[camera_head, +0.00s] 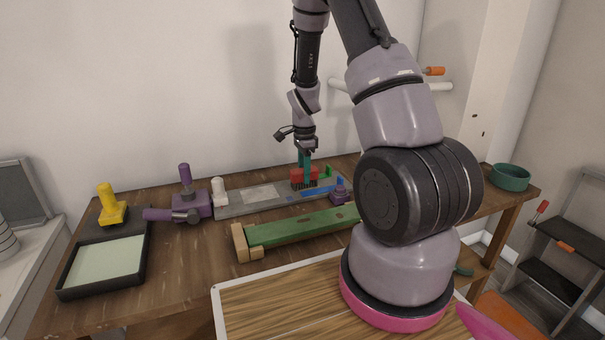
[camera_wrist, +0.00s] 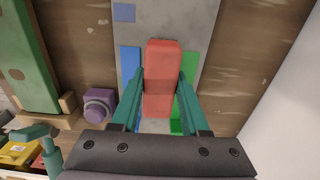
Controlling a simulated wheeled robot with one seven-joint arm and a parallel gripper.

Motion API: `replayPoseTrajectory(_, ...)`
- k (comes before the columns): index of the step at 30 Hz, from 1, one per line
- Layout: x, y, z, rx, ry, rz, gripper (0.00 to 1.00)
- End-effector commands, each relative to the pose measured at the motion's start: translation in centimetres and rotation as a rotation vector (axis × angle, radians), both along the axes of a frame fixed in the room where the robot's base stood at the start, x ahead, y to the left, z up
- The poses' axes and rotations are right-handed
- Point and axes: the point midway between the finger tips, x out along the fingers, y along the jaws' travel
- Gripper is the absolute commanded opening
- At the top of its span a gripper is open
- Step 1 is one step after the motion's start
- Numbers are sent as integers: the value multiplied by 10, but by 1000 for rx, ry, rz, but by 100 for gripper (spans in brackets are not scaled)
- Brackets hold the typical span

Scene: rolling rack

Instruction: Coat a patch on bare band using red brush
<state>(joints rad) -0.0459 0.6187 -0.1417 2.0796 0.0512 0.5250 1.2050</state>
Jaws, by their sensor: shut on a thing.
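My gripper (camera_head: 304,160) has teal fingers and is shut on the red brush (camera_head: 298,175). The brush shows as a long red block between the fingers (camera_wrist: 161,98) in the wrist view (camera_wrist: 162,75). Its dark bristles point down at the grey board (camera_head: 232,209); I cannot tell whether they touch it. The board has a blue strip (camera_wrist: 130,65) on the left and a green strip (camera_wrist: 188,98) on the right in the wrist view. The bare grey band between them is mostly hidden under the brush.
A purple knobbed block (camera_head: 340,193) stands close to the board's right end. A green bar (camera_head: 300,227) lies in front. At left are a purple clamp-like tool (camera_head: 190,203), a yellow stamp (camera_head: 111,208) and a black tray (camera_head: 148,262). A teal bowl (camera_head: 510,177) sits far right.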

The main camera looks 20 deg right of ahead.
Motion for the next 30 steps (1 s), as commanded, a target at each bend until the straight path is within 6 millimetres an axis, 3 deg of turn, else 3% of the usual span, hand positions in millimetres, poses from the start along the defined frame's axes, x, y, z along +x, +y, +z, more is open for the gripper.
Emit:
replayPoseTrajectory(16, 0, -27, 0, 0, 0, -2, 0)
replayPoseTrajectory(30, 0, -25, 0, 0, 0, 1, 0)
